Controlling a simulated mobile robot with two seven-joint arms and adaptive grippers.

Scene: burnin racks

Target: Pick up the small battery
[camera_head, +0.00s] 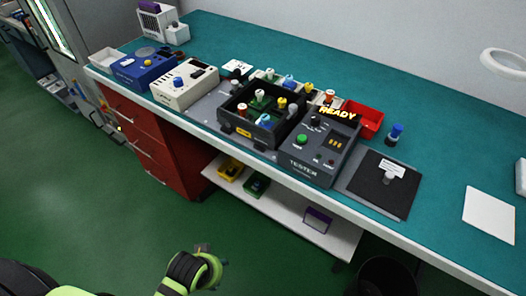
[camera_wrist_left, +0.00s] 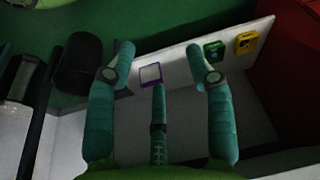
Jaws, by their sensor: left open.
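I cannot tell for certain which object is the small battery. A small cylinder with a blue top (camera_head: 395,134) stands upright on the bench, right of the tester (camera_head: 318,146). Several small knob-topped pieces stand in the black divided tray (camera_head: 234,130). On the lower shelf are a yellow item (camera_head: 230,167), a green item (camera_head: 256,184) and a purple-edged box (camera_head: 318,219). My left gripper (camera_wrist_left: 160,62) is open and empty in the wrist view, its fingers spread apart with the shelf beyond them. My right gripper is not in view.
A white device (camera_head: 185,84), a blue device (camera_head: 145,69) and a red bin (camera_head: 363,119) stand on the teal bench (camera_head: 445,142). A black mat (camera_head: 378,185) and a white sheet (camera_head: 489,214) lie at right. The shelf (camera_head: 283,214) hangs under the bench edge; a dark bin (camera_head: 386,279) stands below.

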